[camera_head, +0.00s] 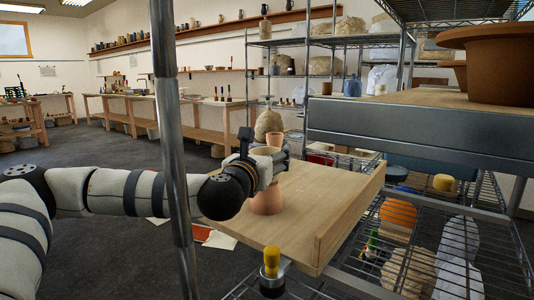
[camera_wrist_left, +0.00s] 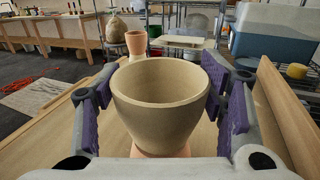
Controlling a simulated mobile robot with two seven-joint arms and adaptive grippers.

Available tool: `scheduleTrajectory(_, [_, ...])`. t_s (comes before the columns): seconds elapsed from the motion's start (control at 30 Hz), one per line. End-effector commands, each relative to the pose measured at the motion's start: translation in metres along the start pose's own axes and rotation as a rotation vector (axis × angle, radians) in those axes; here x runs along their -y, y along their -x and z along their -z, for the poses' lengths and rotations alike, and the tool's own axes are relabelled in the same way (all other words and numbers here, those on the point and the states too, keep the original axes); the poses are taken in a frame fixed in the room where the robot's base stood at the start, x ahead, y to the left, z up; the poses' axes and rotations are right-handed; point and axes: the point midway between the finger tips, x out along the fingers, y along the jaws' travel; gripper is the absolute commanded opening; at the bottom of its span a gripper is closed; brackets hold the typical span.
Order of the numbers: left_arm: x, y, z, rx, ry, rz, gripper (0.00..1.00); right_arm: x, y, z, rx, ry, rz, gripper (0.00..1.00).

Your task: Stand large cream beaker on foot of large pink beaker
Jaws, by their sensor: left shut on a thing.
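The large cream beaker (camera_wrist_left: 158,108) is upright with its open rim up, between the purple pads of my left gripper (camera_wrist_left: 170,108). The gripper is shut on it. In the head view the cream beaker (camera_head: 265,151) shows only in part, behind my left gripper (camera_head: 264,160). The large pink beaker (camera_head: 267,199) stands on the wooden board, wider toward the bottom, directly under the cream one. A strip of it shows below the cream beaker in the left wrist view (camera_wrist_left: 160,150). My gripper hides the joint, so I cannot tell whether they touch. My right gripper is not in view.
A smaller pink beaker (camera_wrist_left: 136,42) stands behind the cream one. The wooden board (camera_head: 320,195) has a raised edge on the right and clear room right of the beakers. A metal post (camera_head: 175,130) stands in front of my left arm. A yellow-topped object (camera_head: 271,262) is near the front.

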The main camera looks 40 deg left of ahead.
Motion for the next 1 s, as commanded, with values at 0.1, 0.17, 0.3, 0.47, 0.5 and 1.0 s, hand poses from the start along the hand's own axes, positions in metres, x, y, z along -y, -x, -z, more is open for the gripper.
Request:
scheduleTrajectory(0.1, [-0.0001, 0.0001, -0.0010, 0.002, 0.001, 0.000, 0.31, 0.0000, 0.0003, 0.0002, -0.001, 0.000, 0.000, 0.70])
scheduleTrajectory(0.17, [-0.0001, 0.0000, -0.0003, 0.001, 0.000, 0.000, 0.31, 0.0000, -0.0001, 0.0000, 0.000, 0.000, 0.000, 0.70])
scheduleTrajectory(0.3, [0.0000, -0.0001, 0.0028, 0.000, 0.000, 0.000, 0.31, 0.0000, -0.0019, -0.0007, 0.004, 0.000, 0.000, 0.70])
scheduleTrajectory(0.47, [0.0000, -0.0001, 0.0064, -0.001, 0.000, 0.000, 0.31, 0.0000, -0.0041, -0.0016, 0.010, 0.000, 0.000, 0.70])
scheduleTrajectory(0.5, [0.0000, -0.0001, 0.0072, -0.001, 0.000, 0.000, 0.31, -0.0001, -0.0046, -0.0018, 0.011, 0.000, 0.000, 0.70])
scheduleTrajectory(1.0, [-0.0001, 0.0000, 0.0062, -0.001, 0.000, 0.000, 0.87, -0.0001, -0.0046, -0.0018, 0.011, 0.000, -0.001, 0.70])
